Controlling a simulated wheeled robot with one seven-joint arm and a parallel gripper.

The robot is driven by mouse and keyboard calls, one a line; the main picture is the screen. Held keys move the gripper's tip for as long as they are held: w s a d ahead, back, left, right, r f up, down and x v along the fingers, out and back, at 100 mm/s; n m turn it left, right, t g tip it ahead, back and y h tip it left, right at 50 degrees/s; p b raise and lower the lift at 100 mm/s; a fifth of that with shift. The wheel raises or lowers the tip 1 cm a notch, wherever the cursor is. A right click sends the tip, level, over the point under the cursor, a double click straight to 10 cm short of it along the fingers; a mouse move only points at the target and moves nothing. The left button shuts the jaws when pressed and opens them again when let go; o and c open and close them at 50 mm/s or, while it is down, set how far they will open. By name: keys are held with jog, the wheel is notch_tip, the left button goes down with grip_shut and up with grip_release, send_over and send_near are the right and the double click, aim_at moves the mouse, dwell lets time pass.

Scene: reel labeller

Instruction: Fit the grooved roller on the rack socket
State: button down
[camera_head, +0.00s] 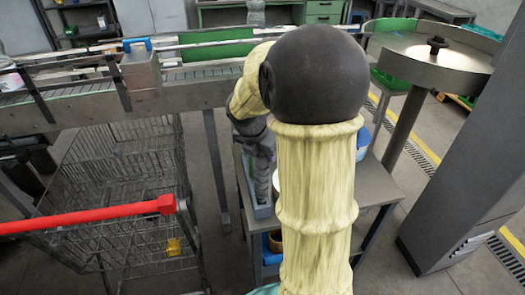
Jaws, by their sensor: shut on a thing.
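My arm rises in the middle of the picture and its wrist reaches down over a small grey table (376,185). The fingers of my gripper are hidden behind my own arm, so what they hold does not show. I cannot make out the grooved roller or the rack socket. A narrow blue-grey tray (262,211) stands on the table's left side, just below my wrist, partly covered by the arm.
A conveyor (60,108) with a metal box (140,75) runs across behind. A wire cart (120,165) with a red handle (90,216) stands left. A grey cabinet (470,150) and a round metal table (425,58) are right. A blue container (362,140) is behind my arm.

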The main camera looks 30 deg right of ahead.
jog(key=shift+f+b, duration=0.3)
jog(key=shift+f, duration=0.35)
jog(key=c, duration=0.8)
grip_release()
jog(key=p+v, duration=0.1)
jog(key=v, duration=1.6)
jog(key=shift+s+r+p, duration=0.15)
jog(key=shift+p, duration=0.25)
jog(key=shift+a, duration=0.1)
